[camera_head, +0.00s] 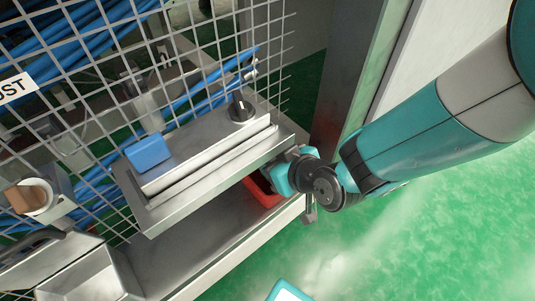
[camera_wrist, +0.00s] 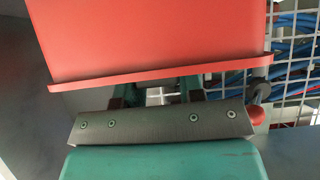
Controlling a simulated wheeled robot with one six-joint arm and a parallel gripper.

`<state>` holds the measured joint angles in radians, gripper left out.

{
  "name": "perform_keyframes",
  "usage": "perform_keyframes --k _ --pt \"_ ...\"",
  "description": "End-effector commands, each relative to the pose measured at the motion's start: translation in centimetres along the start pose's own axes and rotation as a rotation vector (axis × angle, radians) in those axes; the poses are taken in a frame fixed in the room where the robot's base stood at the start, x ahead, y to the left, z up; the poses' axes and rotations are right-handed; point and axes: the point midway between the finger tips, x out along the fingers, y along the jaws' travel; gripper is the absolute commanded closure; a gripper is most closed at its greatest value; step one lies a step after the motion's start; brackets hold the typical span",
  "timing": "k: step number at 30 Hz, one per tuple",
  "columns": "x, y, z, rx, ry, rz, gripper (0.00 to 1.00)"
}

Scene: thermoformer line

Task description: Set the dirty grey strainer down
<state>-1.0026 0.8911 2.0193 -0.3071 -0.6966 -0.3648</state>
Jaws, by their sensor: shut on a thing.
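My gripper (camera_head: 284,182) reaches under the front edge of the grey metal shelf, at the red bin. In the wrist view the two dark fingers of my gripper (camera_wrist: 158,92) point toward the red bin (camera_wrist: 155,40). They are shut on a small light grey piece (camera_wrist: 157,97), taken to be the grey strainer. Most of it is hidden behind the gripper body and the bin's rim, so its shape and any dirt cannot be made out. The red bin (camera_head: 262,191) also shows in the head view, partly covered by the shelf and my gripper.
The metal shelf (camera_head: 205,160) carries a blue block (camera_head: 145,151) and a black knob (camera_head: 240,107). A lower ledge (camera_head: 190,252) runs beneath. Wire mesh (camera_head: 100,60) with blue cables stands behind. A dark post (camera_head: 345,80) rises close to my arm. Green floor is open at right.

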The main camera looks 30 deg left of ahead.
Motion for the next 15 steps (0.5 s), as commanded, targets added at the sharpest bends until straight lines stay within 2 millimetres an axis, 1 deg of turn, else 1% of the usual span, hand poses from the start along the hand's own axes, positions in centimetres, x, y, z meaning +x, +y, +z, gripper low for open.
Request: perform_keyframes --k 1,10,11,12,13,14,15 --pt "0.50 0.06 0.84 0.001 -0.001 0.001 1.00" --pt "0.50 -0.01 0.83 0.000 -0.001 -0.001 1.00" --pt "0.50 -0.02 0.85 0.000 -0.001 -0.001 0.58" --pt "0.50 -0.03 0.84 0.000 -0.001 -0.001 0.48" --pt "0.50 -0.03 0.84 0.000 -0.001 -0.001 0.42" --pt "0.50 -0.03 0.83 0.000 -0.001 -0.001 0.39" --pt "0.50 -0.04 0.82 0.000 -0.001 -0.001 0.39"
